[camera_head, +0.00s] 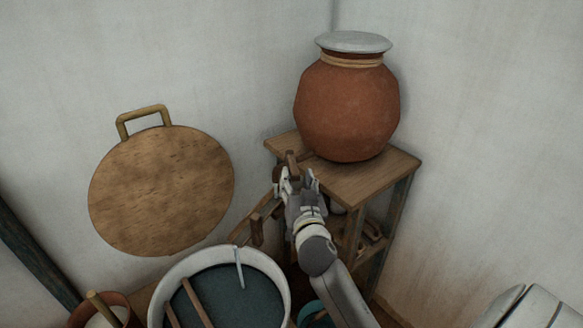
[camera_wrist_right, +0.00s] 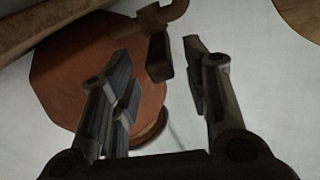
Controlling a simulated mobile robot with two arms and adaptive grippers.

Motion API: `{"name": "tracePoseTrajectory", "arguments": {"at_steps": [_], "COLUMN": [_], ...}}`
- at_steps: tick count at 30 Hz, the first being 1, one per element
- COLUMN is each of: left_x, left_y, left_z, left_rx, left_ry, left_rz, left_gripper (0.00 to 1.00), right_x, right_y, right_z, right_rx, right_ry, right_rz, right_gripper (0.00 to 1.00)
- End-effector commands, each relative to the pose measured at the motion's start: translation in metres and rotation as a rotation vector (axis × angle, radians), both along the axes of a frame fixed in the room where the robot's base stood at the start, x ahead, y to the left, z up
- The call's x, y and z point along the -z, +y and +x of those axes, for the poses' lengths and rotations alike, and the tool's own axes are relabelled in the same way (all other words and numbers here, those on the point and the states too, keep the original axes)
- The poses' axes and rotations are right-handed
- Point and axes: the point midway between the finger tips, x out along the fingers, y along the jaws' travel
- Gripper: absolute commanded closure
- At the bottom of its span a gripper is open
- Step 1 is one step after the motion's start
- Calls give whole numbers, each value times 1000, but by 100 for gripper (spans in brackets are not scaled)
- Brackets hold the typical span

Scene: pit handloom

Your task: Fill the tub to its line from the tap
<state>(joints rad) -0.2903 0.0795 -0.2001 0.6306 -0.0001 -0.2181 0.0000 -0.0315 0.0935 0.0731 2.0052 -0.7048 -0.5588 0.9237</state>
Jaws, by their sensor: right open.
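A round clay pot (camera_head: 347,108) with a pale lid stands on a wooden stand. A brown wooden tap (camera_head: 291,160) sticks out low on its left front. The tub (camera_head: 282,272) is white-rimmed, below and left of the stand, with a dark blue-grey surface inside. I cannot tell its level, and I see no stream of water. My right gripper (camera_head: 298,180) is open at the tap. In the right wrist view, the tap's dark handle (camera_wrist_right: 159,58) shows between or just beyond the spread fingers (camera_wrist_right: 157,62); contact is unclear. My left gripper is out of view.
Two wooden sticks (camera_head: 194,303) and a pale blue strip (camera_head: 239,267) lie at the tub. A round wooden board (camera_head: 162,190) with a handle is against the wall. A brown bowl (camera_head: 122,303) sits left of the tub. The stand (camera_head: 390,166) and walls are close.

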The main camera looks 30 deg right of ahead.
Motion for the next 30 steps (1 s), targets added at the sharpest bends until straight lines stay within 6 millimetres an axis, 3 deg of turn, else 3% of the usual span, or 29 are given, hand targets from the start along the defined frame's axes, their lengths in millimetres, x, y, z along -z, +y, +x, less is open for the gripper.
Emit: {"name": "tracePoseTrajectory", "arguments": {"at_steps": [9, 22, 30], "left_x": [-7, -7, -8], "left_y": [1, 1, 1], "left_z": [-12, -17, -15], "left_rx": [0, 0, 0], "left_ry": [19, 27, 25], "left_rz": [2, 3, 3], "left_gripper": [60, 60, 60], "right_x": [-1, 0, 0], "right_y": [-17, -20, -20], "right_z": [39, 46, 46], "right_rx": [0, -1, -1], "right_ry": [1, 0, 1], "right_rz": [-3, -1, -1], "right_gripper": [57, 57, 90]}}
